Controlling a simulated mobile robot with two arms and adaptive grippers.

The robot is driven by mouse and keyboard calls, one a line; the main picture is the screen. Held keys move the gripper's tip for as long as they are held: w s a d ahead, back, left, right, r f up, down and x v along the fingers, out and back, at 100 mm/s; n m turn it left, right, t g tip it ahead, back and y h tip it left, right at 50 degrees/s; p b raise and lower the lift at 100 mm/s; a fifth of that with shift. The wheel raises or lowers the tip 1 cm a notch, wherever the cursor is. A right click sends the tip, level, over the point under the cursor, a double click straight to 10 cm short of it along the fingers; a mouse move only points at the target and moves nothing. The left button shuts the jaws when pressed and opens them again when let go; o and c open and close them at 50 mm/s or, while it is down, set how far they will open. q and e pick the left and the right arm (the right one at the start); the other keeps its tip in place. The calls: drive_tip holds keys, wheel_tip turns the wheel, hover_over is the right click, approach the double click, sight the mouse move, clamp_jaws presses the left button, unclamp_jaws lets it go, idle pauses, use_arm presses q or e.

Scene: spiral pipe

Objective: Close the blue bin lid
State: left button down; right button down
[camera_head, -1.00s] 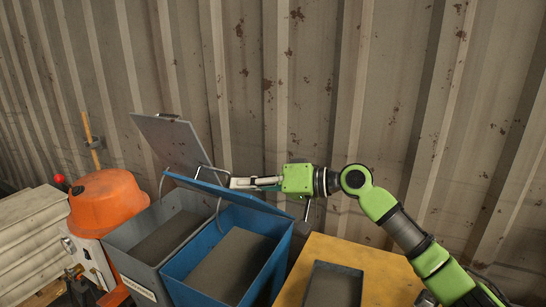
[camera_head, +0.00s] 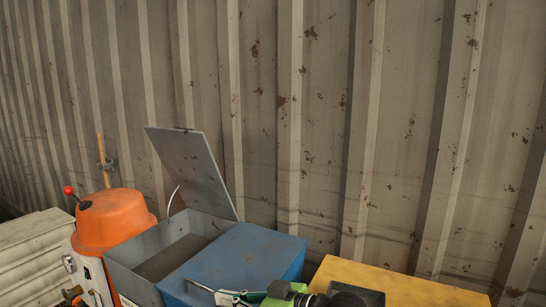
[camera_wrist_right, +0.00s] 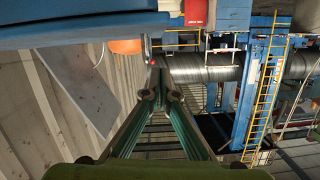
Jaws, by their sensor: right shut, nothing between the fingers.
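The blue bin lid (camera_head: 250,257) lies flat over the blue bin in the head view, covering its opening. My right gripper (camera_head: 232,296) is low in the head view, at the lid's near edge, with its fingers pointing left. A thin light handle shows close to the fingertips; I cannot tell whether they touch it. In the right wrist view the fingers (camera_wrist_right: 160,93) come together at the tips with nothing between them. A blue surface (camera_wrist_right: 70,22) crosses the top of that view. My left gripper is not in view.
A grey bin (camera_head: 150,262) with its grey lid (camera_head: 192,168) raised stands left of the blue bin. An orange dome-shaped machine (camera_head: 108,222) is further left. A yellow surface (camera_head: 395,285) is at the right. A corrugated wall (camera_head: 330,110) rises close behind.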

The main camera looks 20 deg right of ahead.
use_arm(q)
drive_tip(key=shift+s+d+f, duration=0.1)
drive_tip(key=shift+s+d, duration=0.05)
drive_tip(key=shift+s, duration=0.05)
use_arm(e)
drive_tip(key=shift+f, duration=0.2)
